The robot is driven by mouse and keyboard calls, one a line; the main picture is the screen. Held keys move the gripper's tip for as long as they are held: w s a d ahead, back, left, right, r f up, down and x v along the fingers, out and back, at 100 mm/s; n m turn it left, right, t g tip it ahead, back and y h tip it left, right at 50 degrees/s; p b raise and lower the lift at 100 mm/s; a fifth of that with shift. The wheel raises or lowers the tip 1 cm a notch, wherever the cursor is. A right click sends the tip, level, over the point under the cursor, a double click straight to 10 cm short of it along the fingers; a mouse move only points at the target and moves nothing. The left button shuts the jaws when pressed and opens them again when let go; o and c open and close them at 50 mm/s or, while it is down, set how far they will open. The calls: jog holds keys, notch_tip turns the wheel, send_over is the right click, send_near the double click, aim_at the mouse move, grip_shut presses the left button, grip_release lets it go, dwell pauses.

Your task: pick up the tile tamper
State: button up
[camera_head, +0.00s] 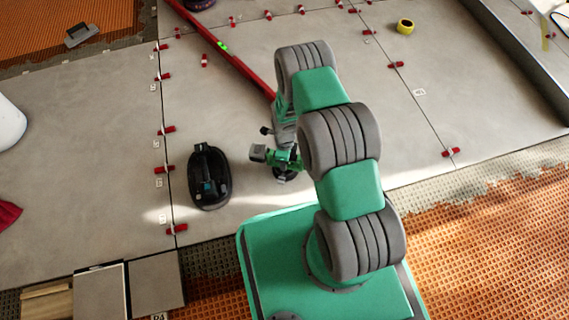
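A small power tool with a green body, a grey block on its left side and a dark round foot, which looks like the tile tamper (258,153), is on the grey tiles in the head view, left of my arm's middle joint. My gripper (284,142) reaches down from the far end of my arm, right at the tool's upper end in the picture. My arm hides part of both. The fingers are too small and covered to show whether they are apart or closed, or whether they touch the tool.
A black oval tray-like item (209,177) with a dark tool part in it lies to the left. A long red level (222,45) lies behind. Red levelling clips (166,130) line the tile joints. A yellow tape roll (405,26) lies at the back. Open tile lies right of my arm.

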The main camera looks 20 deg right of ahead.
grip_shut()
jog(key=shift+r, duration=0.15)
